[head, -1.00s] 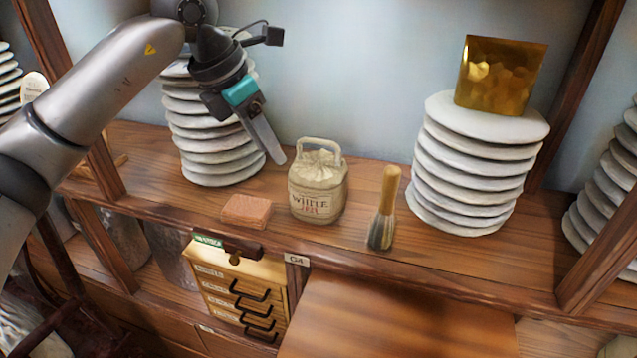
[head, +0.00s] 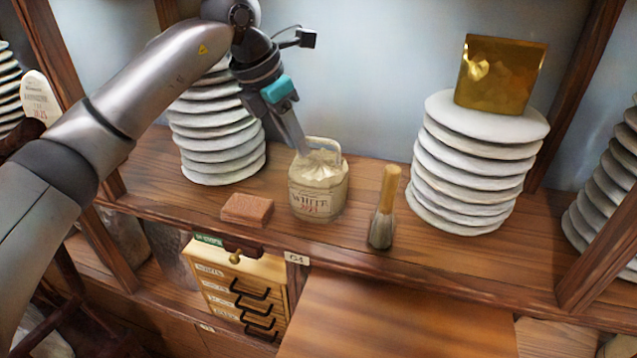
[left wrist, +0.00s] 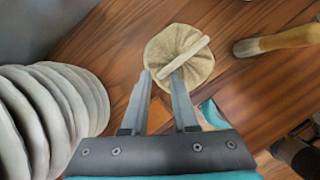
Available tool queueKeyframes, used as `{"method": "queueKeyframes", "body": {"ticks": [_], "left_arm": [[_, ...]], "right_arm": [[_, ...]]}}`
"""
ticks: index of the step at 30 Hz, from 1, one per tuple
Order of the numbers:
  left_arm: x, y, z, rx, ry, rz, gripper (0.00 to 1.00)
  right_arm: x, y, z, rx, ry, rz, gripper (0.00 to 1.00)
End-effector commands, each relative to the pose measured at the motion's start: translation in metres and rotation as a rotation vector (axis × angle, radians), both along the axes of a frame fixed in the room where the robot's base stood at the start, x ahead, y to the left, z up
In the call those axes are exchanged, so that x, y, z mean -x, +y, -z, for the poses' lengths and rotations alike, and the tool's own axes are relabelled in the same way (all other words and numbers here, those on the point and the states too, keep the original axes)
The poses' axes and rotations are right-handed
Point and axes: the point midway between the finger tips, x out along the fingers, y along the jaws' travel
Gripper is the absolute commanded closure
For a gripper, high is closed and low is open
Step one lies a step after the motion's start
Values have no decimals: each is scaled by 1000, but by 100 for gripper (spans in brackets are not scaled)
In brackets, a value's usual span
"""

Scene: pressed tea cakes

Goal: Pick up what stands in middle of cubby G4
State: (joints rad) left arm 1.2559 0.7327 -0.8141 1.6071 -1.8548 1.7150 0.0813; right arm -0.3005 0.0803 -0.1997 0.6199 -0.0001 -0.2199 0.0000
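Cubby G4 carries its label (head: 297,258) on the shelf's front edge. In its middle stands a cream cloth-topped bag or jar (head: 318,190) with a loop handle and printed lettering. In the left wrist view the bag (left wrist: 172,62) shows from above, its pale handle lying across the top. My left gripper (head: 303,153) is just above and to the left of the handle. In the left wrist view the fingers (left wrist: 161,75) are apart with nothing gripped, their tips at the bag's near rim. Whether they touch it I cannot tell. My right gripper is not in view.
A reddish brick (head: 247,209) lies left of the bag and a wooden-handled brush (head: 384,210) stands right. Stacks of pale discs rise at left (head: 215,165) and right (head: 465,175), the right one topped by a gold block (head: 500,75). Small drawers (head: 240,290) sit below.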

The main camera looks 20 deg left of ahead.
Motion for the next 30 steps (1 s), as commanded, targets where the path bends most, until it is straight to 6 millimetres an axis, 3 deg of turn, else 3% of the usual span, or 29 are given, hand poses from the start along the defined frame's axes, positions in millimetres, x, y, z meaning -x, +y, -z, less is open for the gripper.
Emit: {"method": "queueKeyframes", "body": {"ticks": [7, 30], "left_arm": [[0, 0, 0, 0, 0, 0, 100], [0, 0, -1, 0, -2, 0, 100]], "right_arm": [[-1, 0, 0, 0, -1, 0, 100], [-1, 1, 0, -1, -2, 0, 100]]}}
